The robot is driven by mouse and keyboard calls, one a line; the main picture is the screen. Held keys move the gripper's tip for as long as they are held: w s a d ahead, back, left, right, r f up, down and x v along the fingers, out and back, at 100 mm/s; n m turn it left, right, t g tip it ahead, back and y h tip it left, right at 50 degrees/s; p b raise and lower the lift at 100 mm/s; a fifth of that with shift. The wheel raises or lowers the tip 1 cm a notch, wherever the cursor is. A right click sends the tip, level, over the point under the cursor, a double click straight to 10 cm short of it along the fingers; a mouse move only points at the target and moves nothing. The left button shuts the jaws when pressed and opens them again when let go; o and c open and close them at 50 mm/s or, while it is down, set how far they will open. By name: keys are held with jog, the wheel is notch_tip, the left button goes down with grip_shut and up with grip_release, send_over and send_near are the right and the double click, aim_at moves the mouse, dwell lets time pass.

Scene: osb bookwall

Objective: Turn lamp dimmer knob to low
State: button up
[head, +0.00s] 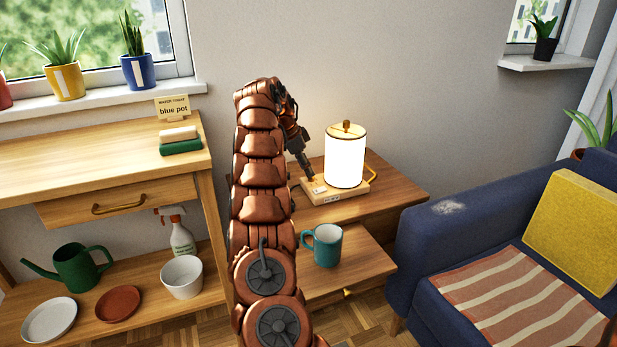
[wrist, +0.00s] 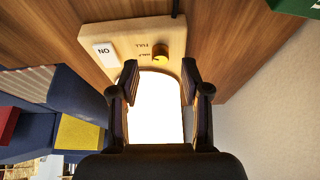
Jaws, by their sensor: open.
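The lamp (head: 345,160) stands on the wooden side table, its white shade glowing. Its pale wooden base (head: 345,197) carries controls at the left end. My gripper (wrist: 160,70) is open and empty. Its fingertips appear on either side of the knob in the wrist view, not visibly touching it. The bright shade (wrist: 156,108) fills the space between the fingers. The head view shows my gripper (head: 308,170) low over the base's left end.
A teal mug (head: 326,245) stands on the lower front surface of the side table (head: 405,195). A blue sofa (head: 425,225) is close on the right. A wooden shelf bench (head: 60,170) with a watering can (head: 78,268) and spray bottle (head: 182,238) is on the left.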

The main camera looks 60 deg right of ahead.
jog(key=shift+b+x, duration=0.35)
jog(key=shift+x, duration=1.1)
jog(key=shift+c, duration=0.3)
grip_shut()
